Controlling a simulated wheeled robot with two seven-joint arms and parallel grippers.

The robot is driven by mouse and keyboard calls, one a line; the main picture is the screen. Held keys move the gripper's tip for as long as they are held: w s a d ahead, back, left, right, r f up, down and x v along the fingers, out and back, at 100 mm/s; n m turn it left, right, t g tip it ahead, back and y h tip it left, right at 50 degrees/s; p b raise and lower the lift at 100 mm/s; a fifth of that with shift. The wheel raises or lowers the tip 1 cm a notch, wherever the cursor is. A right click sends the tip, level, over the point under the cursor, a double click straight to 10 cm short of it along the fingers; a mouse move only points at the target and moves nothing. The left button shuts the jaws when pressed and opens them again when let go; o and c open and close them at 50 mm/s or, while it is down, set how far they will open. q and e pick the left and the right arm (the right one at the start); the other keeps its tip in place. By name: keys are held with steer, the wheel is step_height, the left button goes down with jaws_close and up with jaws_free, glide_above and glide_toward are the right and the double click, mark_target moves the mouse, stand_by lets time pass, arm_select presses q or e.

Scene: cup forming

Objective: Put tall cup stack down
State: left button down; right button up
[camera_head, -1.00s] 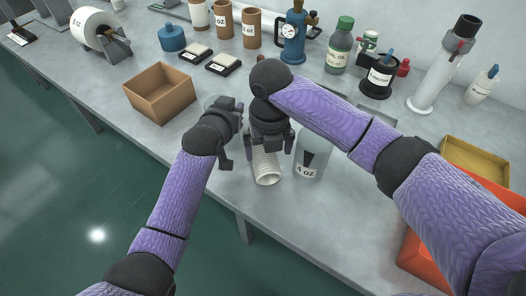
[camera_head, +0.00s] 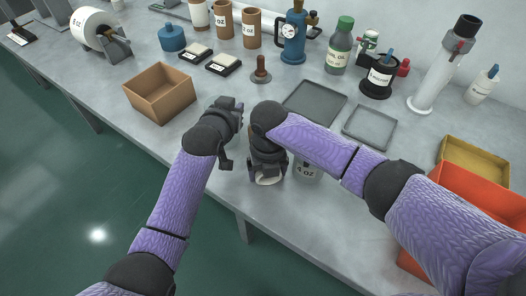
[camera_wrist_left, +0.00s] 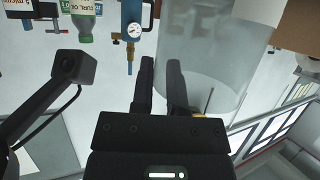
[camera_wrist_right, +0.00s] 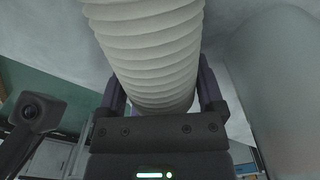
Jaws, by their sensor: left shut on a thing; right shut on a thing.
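The tall stack of white ridged cups (camera_wrist_right: 150,50) fills the middle of the right wrist view. My right gripper (camera_head: 267,166) is shut around it, with one finger on each side. In the head view only the pale round end of the stack (camera_head: 267,180) shows below the gripper, near the table's front edge; the rest is hidden by my right arm. My left gripper (camera_head: 228,108) is beside it on the left. In the left wrist view, its close-set fingers (camera_wrist_left: 160,85) are shut at the edge of a clear cylinder (camera_wrist_left: 208,60), which is hard to make out in the head view.
A clear container labelled 4 oz (camera_head: 308,172) stands close right of the stack, partly behind my right arm. A brown box (camera_head: 160,93) is on the left. A dark tray (camera_head: 315,102) and a grey tray (camera_head: 370,127) lie behind. Orange and yellow bins (camera_head: 474,160) are right.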

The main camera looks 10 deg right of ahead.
steer(key=shift+c, duration=0.9)
arm_select(q)
steer(key=shift+f, duration=0.25)
steer(key=c, duration=0.6)
jaws_free()
steer(key=shift+o, duration=0.2)
steer(key=shift+r, duration=0.1)
arm_select(e)
step_height(320, 180, up, 18)
steer(key=shift+w, duration=0.1)
